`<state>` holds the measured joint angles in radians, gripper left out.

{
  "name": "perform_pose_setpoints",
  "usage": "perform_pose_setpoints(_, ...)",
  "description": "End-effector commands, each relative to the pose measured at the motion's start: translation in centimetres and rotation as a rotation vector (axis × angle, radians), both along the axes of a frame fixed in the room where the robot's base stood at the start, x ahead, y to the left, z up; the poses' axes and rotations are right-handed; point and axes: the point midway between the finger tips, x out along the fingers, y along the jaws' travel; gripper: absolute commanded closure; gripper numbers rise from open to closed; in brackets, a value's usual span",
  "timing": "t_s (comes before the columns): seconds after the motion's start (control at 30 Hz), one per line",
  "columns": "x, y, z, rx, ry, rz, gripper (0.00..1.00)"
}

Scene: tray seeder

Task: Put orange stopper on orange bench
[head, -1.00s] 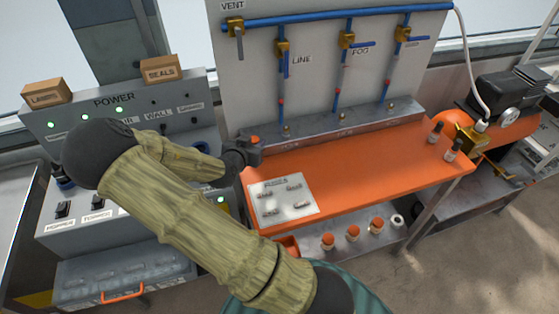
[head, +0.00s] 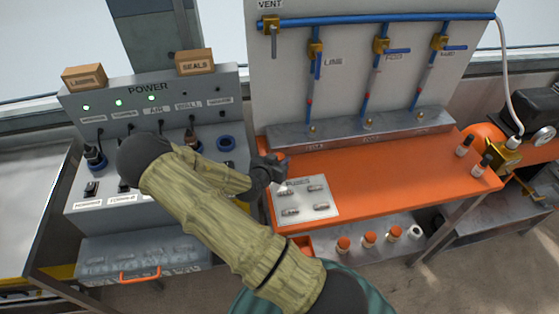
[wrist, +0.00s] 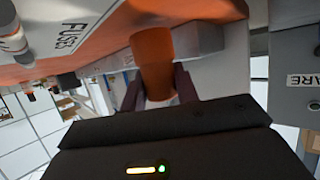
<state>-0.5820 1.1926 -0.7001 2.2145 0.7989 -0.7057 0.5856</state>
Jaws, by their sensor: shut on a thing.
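My gripper (head: 270,167) is at the left end of the orange bench (head: 410,170), beside the back left corner of the fuses plate. In the wrist view my gripper (wrist: 158,88) is shut on the orange stopper (wrist: 158,58), one dark finger on each side. The stopper has an orange body and a pale end between the fingers. In the head view only a bit of the stopper (head: 280,156) shows above the gripper. The bench (wrist: 105,25) also shows in the wrist view. I cannot tell whether the stopper touches it.
The fuses plate (head: 307,200) lies on the bench's front left. Two small dark-topped bottles (head: 481,165) stand at the right end. A grey pipe panel (head: 350,70) rises behind. The power console (head: 150,110) stands left. Several orange-topped jars (head: 369,238) sit below. The bench's middle is clear.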

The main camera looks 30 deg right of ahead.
Motion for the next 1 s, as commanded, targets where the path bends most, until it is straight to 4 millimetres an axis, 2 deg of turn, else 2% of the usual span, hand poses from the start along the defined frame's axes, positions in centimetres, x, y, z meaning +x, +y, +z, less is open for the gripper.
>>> perform_pose_setpoints(0.1,-0.01,-0.02,-0.88,0.000,0.000,0.000,0.93)
perform_pose_setpoints(0.47,-0.02,-0.03,-1.32,0.001,-0.001,0.000,0.93)
perform_pose_setpoints(0.5,-0.02,-0.03,-1.33,0.001,-0.001,0.000,0.68)
perform_pose_setpoints(0.6,-0.02,-0.02,-1.21,0.001,-0.001,0.000,0.48)
perform_pose_setpoints(1.0,-0.02,-0.01,-0.78,0.001,-0.001,0.000,0.48)
